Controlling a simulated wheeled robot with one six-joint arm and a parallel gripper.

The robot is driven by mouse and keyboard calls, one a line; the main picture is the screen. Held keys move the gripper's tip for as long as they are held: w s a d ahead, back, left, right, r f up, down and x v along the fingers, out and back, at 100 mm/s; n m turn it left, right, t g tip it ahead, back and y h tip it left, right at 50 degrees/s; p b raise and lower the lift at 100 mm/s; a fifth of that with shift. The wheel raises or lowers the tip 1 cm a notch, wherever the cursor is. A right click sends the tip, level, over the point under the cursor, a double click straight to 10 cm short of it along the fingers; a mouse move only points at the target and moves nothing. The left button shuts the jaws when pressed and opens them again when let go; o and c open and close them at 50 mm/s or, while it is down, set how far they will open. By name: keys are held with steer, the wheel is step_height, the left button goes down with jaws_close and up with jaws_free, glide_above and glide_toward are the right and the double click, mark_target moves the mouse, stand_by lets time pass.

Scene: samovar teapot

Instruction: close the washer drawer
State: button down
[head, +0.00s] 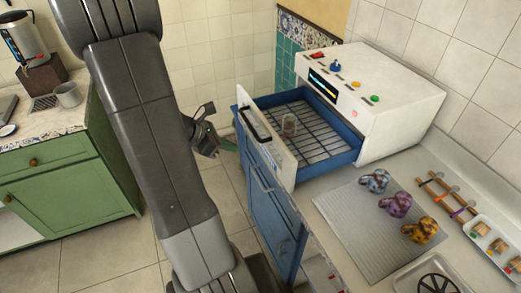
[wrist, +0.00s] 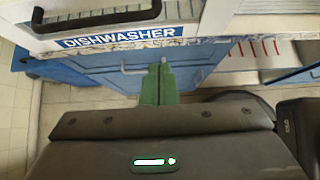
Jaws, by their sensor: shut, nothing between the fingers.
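The washer drawer (head: 345,158) is pulled out from the white washer (head: 395,105) on the counter. It has blue walls, a dark wire rack and a white front panel with a black handle (head: 252,125). Contact with the front cannot be told.
Blue cabinet doors (head: 268,210) with handles are under the drawer. Three patterned figures (head: 396,205) stand on a grey ribbed mat (head: 345,225), right of the drawer. A white tray (head: 480,228) lies farther right. Green cabinets (head: 65,190) stand at left, with tiled floor between.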

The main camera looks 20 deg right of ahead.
glide_toward(272, 152)
step_height(272, 152, down, 4)
steer(key=d, duration=0.3)
steer(key=shift+f+p, duration=0.15)
steer(key=shift+p, duration=0.2)
steer(key=shift+d, duration=0.7)
steer(key=shift+d+f, duration=0.1)
steer(key=shift+d, duration=0.35)
steer(key=d+b, duration=0.1)
steer(key=d, duration=0.7)
steer(key=w+d+b, duration=0.1)
steer(key=d+b, duration=0.1)
steer(key=d, duration=0.6)
steer(key=w+d+b, duration=0.1)
steer(key=d+b, duration=0.1)
steer(key=d, duration=0.6)
steer(key=shift+d, duration=0.2)
steer(key=shift+r, duration=0.2)
steer(key=shift+d+r, duration=0.1)
steer(key=shift+r, duration=0.05)
